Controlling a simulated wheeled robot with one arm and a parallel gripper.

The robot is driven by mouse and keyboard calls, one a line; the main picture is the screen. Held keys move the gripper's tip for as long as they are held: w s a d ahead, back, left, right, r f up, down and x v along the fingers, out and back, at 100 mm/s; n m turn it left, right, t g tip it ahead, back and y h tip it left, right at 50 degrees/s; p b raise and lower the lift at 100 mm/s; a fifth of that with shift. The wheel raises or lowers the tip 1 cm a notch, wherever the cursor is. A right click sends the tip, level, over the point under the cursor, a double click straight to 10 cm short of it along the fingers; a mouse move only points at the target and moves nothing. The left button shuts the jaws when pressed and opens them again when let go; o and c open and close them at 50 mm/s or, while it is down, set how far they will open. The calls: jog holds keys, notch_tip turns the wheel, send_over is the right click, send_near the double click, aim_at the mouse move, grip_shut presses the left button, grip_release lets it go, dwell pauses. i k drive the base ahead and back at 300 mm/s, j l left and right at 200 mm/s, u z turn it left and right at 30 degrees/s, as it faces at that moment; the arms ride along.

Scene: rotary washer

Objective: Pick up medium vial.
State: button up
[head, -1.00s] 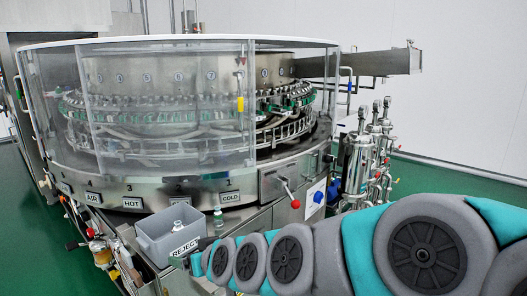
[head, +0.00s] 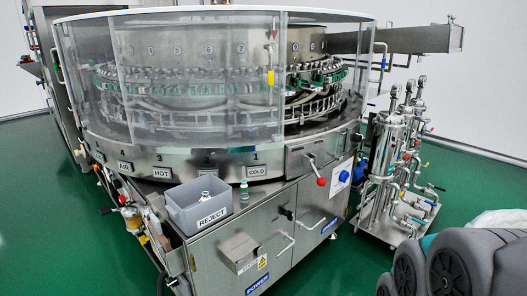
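A small vial (head: 244,190) with a pale greenish tint stands upright on the washer's front ledge, just right of the grey REJECT bin (head: 183,222). Another clear vial (head: 205,197) shows its top above the rim inside the bin; its lower part is hidden by the bin wall. Both are too small in view to tell which is the medium one. My gripper is out of view; only grey links of my arm show at the lower right.
The round washer (head: 190,158) with clear guards fills the middle. A red-knobbed lever (head: 320,181) sticks out at its front right. A steel filter stand (head: 393,165) is at the right. Green floor (head: 330,268) is free in front.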

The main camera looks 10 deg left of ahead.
aim_at(244, 189)
jog(key=k+j, duration=0.1)
jog(key=j, duration=0.25)
jog(key=k+j, duration=0.15)
jog(key=j, duration=0.15)
jog(key=k+j+z, duration=0.1)
jog(key=j, duration=0.25)
jog(key=k+j, duration=0.15)
jog(key=j, duration=0.15)
